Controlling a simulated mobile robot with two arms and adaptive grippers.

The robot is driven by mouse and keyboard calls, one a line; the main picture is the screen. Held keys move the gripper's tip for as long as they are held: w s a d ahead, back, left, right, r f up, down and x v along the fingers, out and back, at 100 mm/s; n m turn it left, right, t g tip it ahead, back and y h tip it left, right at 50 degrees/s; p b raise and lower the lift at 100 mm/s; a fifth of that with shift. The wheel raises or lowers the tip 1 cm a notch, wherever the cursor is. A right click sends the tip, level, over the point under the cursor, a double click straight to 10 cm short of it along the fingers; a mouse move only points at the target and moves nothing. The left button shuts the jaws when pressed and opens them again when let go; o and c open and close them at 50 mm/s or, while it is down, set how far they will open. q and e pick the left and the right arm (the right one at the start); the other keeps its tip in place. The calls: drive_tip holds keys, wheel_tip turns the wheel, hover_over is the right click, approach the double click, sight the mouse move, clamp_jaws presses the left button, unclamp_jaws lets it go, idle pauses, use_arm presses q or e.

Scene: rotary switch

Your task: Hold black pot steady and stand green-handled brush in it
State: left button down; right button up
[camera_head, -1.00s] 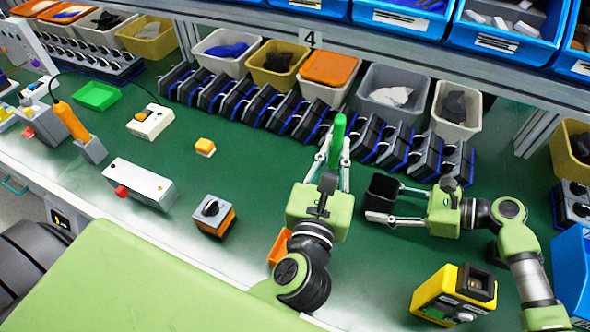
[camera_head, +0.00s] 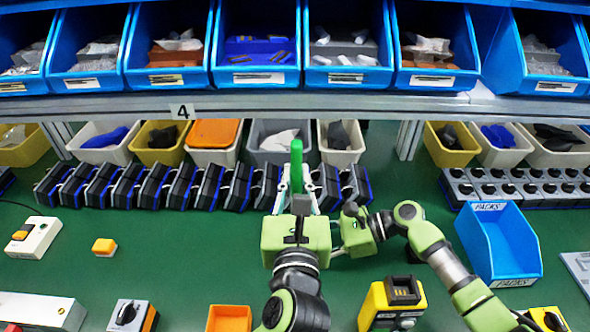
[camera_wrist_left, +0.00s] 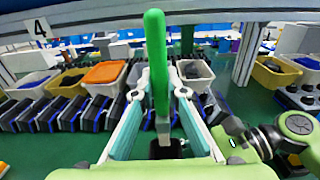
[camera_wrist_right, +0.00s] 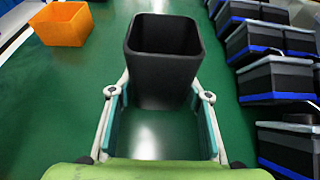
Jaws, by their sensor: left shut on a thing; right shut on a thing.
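The green-handled brush (camera_head: 296,158) is upright in my left gripper (camera_head: 296,190), which is shut on it. In the left wrist view the handle (camera_wrist_left: 156,62) rises between the fingers, and its lower part runs down towards the dark pot. The black pot (camera_wrist_right: 165,68) is upright between the fingers of my right gripper (camera_wrist_right: 160,98), which is shut on it. In the head view my left gripper hides the pot. No brush shows inside the pot opening in the right wrist view. I cannot tell how far apart the brush's lower end and the pot are.
A row of black-and-blue switch boxes (camera_head: 150,187) stands behind the grippers, with small bins beyond. A blue PACKS bin (camera_head: 500,240) is at right. A yellow device (camera_head: 392,303) and an orange tray (camera_head: 229,319) are in front.

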use_arm(q)
drive_tip(key=shift+f, duration=5.2)
drive_tip(key=c, duration=2)
unclamp_jaws()
drive_tip(key=shift+o, duration=0.2)
drive_tip(key=s, duration=1.2)
